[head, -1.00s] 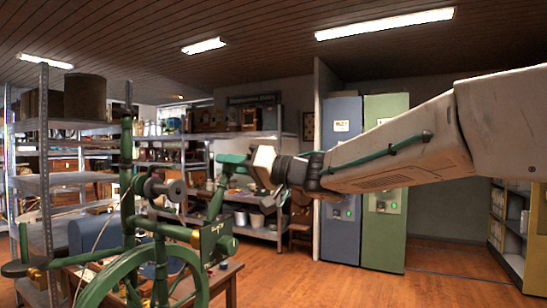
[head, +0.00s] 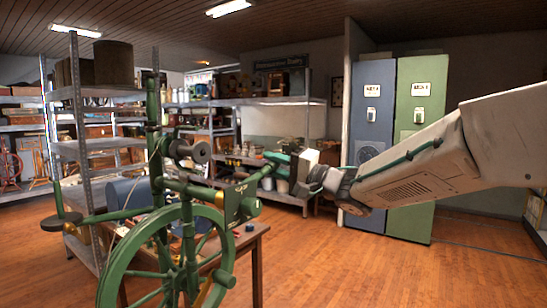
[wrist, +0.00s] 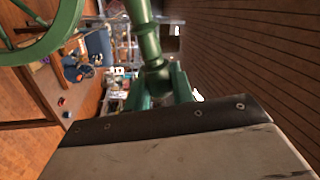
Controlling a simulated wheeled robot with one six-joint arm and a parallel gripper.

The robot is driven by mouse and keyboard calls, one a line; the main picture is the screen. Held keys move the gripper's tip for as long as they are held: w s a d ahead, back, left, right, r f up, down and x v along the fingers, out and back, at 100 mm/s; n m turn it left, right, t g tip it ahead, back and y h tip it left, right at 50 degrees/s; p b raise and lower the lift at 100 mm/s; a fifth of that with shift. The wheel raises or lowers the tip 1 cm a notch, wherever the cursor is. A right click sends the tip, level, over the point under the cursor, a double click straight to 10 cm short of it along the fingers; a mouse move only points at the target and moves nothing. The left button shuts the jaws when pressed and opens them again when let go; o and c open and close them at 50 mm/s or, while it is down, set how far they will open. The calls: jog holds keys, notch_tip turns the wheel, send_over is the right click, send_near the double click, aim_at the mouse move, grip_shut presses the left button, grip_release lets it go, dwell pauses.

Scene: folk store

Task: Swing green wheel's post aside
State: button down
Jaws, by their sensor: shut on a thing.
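The green spinning wheel (head: 128,262) stands in the left half of the head view, its spoked rim low and its tall green upright behind. Its short green post (head: 256,179) rises from the dark green block (head: 236,200) and leans to the right. My gripper (head: 277,163) is shut on the upper end of this post. In the wrist view the turned post (wrist: 143,28) runs down between the teal fingers of my gripper (wrist: 160,90). The post's gripped end is partly hidden by the fingers.
A wooden table (head: 252,240) stands just behind the wheel. Metal shelving (head: 82,150) is at the left. A blue locker (head: 370,135) and a green locker (head: 420,110) stand at the back right. The wooden floor (head: 370,275) to the right is clear.

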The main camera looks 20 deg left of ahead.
jog(key=shift+f, duration=0.35)
jog(key=c, duration=1.2)
grip_release()
jog(key=shift+w, duration=0.1)
jog(key=shift+c, duration=0.2)
jog(key=shift+d, duration=0.35)
jog(key=v, duration=0.7)
jog(key=shift+d, duration=0.1)
